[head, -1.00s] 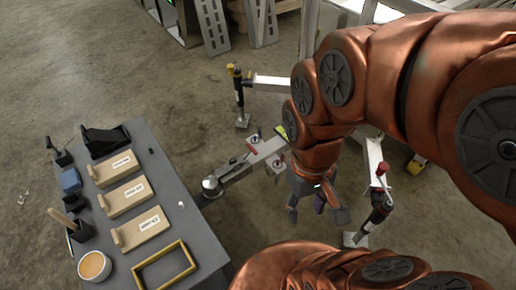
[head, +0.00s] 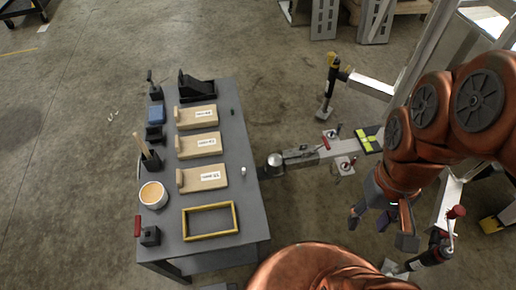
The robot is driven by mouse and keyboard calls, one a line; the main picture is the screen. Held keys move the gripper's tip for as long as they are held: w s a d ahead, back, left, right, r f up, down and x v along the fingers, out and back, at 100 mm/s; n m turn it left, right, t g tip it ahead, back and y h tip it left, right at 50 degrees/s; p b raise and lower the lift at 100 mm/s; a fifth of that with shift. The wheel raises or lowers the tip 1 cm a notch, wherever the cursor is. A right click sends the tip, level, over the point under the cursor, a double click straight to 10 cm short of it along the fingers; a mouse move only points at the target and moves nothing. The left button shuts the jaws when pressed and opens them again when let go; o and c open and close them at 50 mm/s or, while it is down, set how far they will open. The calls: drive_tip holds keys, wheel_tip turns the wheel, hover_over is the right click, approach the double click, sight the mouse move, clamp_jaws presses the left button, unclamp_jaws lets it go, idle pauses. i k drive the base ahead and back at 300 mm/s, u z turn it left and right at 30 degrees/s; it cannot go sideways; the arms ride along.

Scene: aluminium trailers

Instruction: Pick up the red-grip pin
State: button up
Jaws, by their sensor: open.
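A pin with a red grip (head: 138,227) stands at a black block (head: 150,237) on the near left corner of the grey table (head: 225,130). Its shaft is too small to make out. My gripper (head: 382,226) is at the right, well apart from the table and the pin. Its fingers are spread and point down, with nothing seen between them. It hangs in front of the trailer parts.
The table also holds wooden blocks with labels (head: 200,146), a yellow frame (head: 210,221), a cup (head: 153,195) and black holders (head: 155,133). A trailer coupler (head: 275,160) reaches near the table's right edge. Jacks (head: 328,85) stand on the floor.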

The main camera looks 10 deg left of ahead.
sight(139, 231)
drive_tip(key=u, duration=2.35)
drive_tip(key=k, duration=0.5)
drive_tip(key=u, duration=1.9)
drive_tip(key=i, duration=1.4)
drive_tip(key=z, duration=2.3)
